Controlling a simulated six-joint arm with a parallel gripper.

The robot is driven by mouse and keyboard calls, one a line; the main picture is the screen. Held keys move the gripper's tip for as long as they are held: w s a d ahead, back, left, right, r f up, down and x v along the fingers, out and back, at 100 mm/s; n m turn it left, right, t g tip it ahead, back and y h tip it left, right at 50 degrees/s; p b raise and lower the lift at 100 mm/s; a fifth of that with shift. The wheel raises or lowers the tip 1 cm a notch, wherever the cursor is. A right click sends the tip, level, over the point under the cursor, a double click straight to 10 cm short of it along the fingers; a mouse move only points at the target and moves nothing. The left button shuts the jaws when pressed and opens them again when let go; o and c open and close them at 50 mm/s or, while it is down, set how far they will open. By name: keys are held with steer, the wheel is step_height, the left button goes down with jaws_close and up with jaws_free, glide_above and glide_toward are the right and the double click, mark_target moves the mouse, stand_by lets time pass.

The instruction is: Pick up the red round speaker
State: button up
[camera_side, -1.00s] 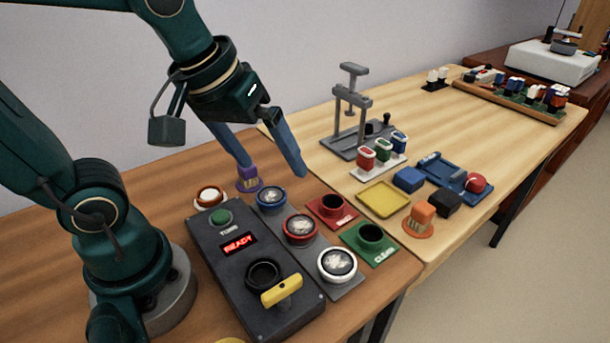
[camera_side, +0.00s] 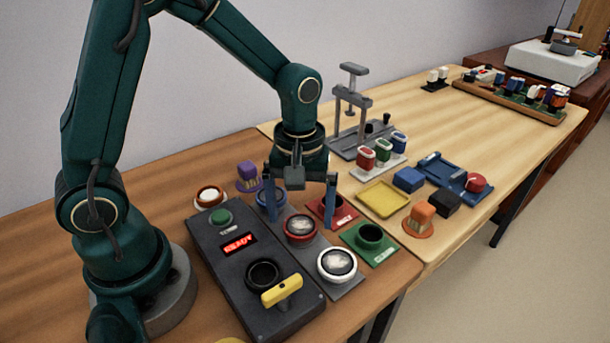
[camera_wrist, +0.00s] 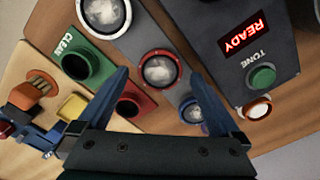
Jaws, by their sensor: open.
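The red round speaker (camera_side: 300,228) has a pale cone and sits on a grey strip between a blue round speaker (camera_side: 271,196) and a white round speaker (camera_side: 337,264). My gripper (camera_side: 300,208) is open and empty, pointing down over the row, its fingers apart on either side of the red speaker in the picture. In the wrist view the red speaker (camera_wrist: 161,70) lies between and just ahead of the fingertips. I cannot tell the exact height of the fingertips. The gripper partly hides the blue speaker in the side view.
A dark tester box (camera_side: 245,275) with a READY display and yellow handle stands at the left. Red (camera_side: 332,207) and green (camera_side: 368,238) socket bins stand to the right. A purple knobbed piece (camera_side: 247,175) stands behind. A grey press (camera_side: 352,115) stands farther back.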

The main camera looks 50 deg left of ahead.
steer(key=shift+f, duration=0.85)
steer(key=c, duration=1.2)
steer(key=shift+c, duration=0.2)
